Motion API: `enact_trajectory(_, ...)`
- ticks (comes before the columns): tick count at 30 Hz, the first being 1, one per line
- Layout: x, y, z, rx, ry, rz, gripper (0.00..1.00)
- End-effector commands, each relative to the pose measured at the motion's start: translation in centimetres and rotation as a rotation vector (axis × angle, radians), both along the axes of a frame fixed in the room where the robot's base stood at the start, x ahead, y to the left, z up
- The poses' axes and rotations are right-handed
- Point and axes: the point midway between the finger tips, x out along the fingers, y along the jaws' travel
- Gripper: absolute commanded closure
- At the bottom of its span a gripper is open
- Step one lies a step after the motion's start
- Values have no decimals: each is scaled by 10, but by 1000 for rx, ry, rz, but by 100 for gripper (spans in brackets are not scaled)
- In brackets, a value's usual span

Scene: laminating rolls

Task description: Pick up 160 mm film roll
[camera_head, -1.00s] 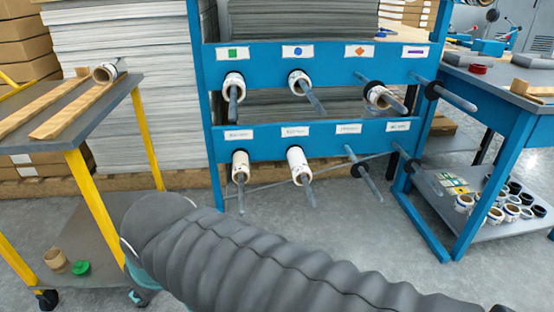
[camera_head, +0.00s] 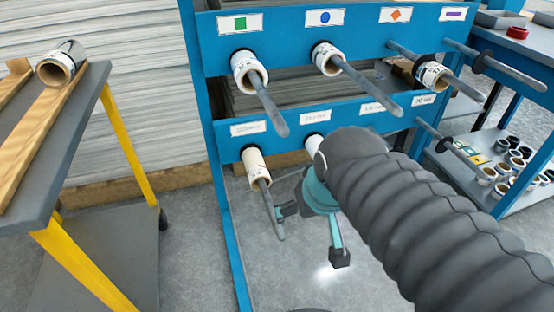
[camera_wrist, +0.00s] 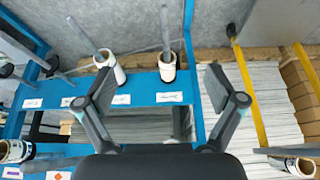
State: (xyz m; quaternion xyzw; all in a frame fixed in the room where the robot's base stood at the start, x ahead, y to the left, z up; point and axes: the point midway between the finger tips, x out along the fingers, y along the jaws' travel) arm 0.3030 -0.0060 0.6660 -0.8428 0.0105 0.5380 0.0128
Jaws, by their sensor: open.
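Which roll is the 160 mm film roll I cannot tell; the labels are too small to read. White rolls sit on the blue rack's pegs: upper left (camera_head: 245,68), upper second (camera_head: 326,57), upper third (camera_head: 432,74), lower left (camera_head: 254,165) and lower second (camera_head: 314,145), partly hidden by my arm. Another roll (camera_head: 60,65) lies on the cart. My gripper (camera_head: 312,234) is open and empty in front of the lower row. In the wrist view, the lower left roll (camera_wrist: 168,72) and lower second roll (camera_wrist: 118,73) appear beyond and between my fingers (camera_wrist: 160,80).
Bare pegs stick out from the rack (camera_head: 288,93) toward me. A grey cart (camera_head: 75,120) with yellow legs and wooden strips stands left. A blue workbench with several small rolls on its lower shelf (camera_head: 480,150) stands right. The floor before the rack is clear.

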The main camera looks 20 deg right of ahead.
Motion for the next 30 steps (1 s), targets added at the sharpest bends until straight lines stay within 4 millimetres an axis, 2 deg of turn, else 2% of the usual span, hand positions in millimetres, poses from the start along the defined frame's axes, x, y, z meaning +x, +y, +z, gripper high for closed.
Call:
enact_trajectory(8,34,-13,-58,172,227,-218,0)
enact_trajectory(17,85,-9,-118,529,436,-651,0)
enact_trajectory(23,134,-6,-155,830,569,-1079,0)
enact_trajectory(26,166,-9,-173,1008,638,-1352,0)
enact_trajectory(30,218,-23,-196,1293,743,-1804,0)
